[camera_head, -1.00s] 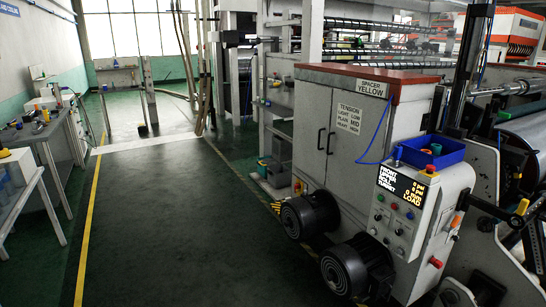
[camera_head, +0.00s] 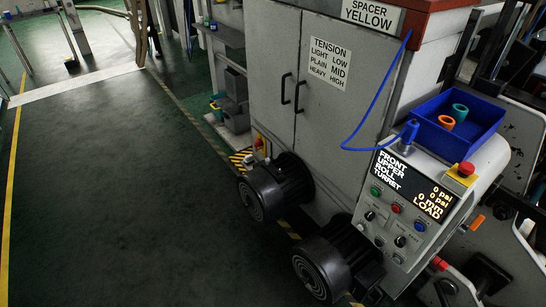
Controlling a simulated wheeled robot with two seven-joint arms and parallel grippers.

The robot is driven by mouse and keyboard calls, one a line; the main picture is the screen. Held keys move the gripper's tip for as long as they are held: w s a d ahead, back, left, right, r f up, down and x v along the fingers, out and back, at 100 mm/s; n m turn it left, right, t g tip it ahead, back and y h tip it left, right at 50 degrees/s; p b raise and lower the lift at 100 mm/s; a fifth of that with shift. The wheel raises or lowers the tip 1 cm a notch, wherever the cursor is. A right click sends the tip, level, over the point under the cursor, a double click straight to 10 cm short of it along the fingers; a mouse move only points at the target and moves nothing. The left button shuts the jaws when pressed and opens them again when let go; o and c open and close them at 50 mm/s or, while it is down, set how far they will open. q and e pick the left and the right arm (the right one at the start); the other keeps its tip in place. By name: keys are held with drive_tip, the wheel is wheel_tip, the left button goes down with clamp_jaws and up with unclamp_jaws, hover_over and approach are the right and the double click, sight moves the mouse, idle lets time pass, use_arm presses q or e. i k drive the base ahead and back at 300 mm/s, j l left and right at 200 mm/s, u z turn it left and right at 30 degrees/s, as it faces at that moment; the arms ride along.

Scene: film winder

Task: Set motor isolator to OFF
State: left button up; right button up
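A grey machine cabinet (camera_head: 314,120) fills the middle. Two black motors stand at its foot, one at the left (camera_head: 272,190) and one nearer to me (camera_head: 335,267). A small yellow and red fitting (camera_head: 259,143) is on the cabinet's left edge above the left motor. It may be the motor isolator, but it is too small to read its label or position. A sloping control panel (camera_head: 408,215) has a lit display, coloured buttons and black rotary knobs. A red mushroom button (camera_head: 465,170) on yellow sits at its upper right. Neither of my grippers is in view.
A blue tray (camera_head: 473,137) with an orange ring and a teal ring rests on top of the control console. A blue cable (camera_head: 373,105) hangs down the cabinet front. The dark green floor (camera_head: 110,190) at the left is clear. Yellow-black striping (camera_head: 241,158) lies by the left motor.

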sight(258, 143)
drive_tip(key=i+l, duration=0.1)
drive_tip(key=i, duration=0.45)
drive_tip(key=i+j+z, duration=0.15)
drive_tip(key=j+z, duration=0.15)
drive_tip(key=i+j+z, duration=0.1)
drive_tip(key=j+z, duration=0.55)
drive_tip(key=i, duration=0.05)
